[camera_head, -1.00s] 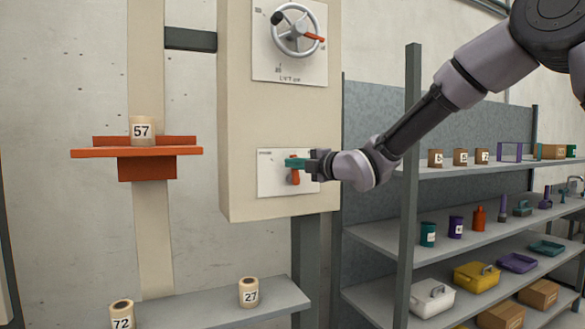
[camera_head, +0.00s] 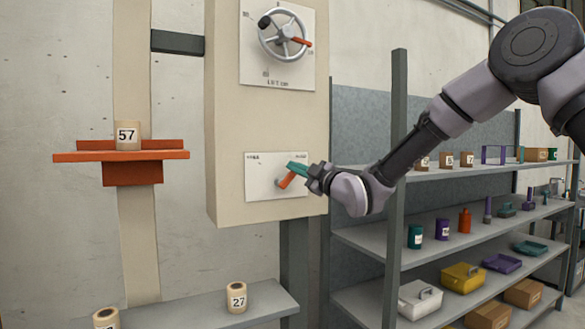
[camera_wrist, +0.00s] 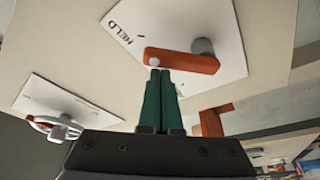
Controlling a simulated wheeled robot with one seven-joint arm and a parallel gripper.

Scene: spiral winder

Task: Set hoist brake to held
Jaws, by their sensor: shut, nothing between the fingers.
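The hoist brake is an orange lever (camera_head: 286,181) on a white plate (camera_head: 259,187) low on the beige cabinet. It tilts up and to the right in the head view. In the wrist view the lever (camera_wrist: 182,61) runs left from a grey pivot (camera_wrist: 203,47). A white dot shows at its free end, with the word HELD on the plate (camera_wrist: 215,18) beyond it, up and left. My gripper (camera_head: 292,166) is shut with nothing held. Its green fingertips (camera_wrist: 160,71) are at the lever's free end; whether they touch it is unclear.
A handwheel (camera_head: 284,35) is on the plate above. An orange carriage (camera_head: 75,157) with a spool marked 57 (camera_head: 127,135) is at left. A low shelf (camera_head: 195,313) holds more spools. A grey rack post (camera_head: 398,170) stands right, close behind my arm.

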